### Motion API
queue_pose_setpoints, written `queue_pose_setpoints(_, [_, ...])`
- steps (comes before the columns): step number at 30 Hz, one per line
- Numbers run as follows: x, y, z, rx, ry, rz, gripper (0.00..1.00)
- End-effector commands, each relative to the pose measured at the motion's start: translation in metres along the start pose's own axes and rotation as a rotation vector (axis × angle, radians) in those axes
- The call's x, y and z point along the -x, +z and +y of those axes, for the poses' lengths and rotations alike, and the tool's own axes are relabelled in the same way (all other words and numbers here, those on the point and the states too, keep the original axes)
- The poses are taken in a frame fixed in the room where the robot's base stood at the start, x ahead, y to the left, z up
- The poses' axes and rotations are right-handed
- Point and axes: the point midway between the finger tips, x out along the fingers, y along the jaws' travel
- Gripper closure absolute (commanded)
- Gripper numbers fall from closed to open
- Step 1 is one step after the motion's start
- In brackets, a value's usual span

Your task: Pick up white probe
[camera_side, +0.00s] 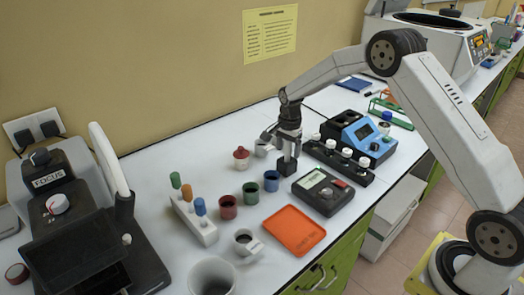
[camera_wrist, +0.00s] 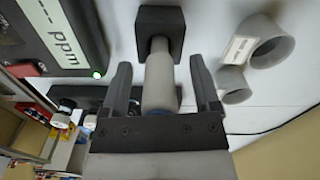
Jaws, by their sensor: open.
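The white probe (camera_wrist: 160,78) stands in a small black square holder (camera_wrist: 174,18), in the middle of the wrist view. My gripper (camera_wrist: 160,85) is open around it, with one dark finger on each side and a visible gap to both. In the side view, my gripper (camera_side: 287,147) points down above the black holder (camera_side: 286,167) and hides most of the probe.
A dark meter with a screen (camera_side: 322,191) sits close to the holder's right. Blue (camera_side: 272,181), green (camera_side: 250,193) and red (camera_side: 228,206) cups stand to the left. A black rack with white-capped bottles (camera_side: 346,158) is behind right. An orange tray (camera_side: 294,230) lies in front.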

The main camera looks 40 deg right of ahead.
Motion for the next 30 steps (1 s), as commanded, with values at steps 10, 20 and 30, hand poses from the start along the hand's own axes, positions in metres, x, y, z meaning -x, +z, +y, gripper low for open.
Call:
queue_pose_setpoints(10, [-0.0036, -0.0003, 0.0001, 0.0, -0.001, 0.0, 0.21])
queue_pose_setpoints(20, [-0.0033, -0.0003, 0.0001, 0.0, -0.001, 0.0, 0.56])
queue_pose_setpoints(30, [-0.0031, -0.0003, 0.0, 0.0, -0.001, 0.001, 1.0])
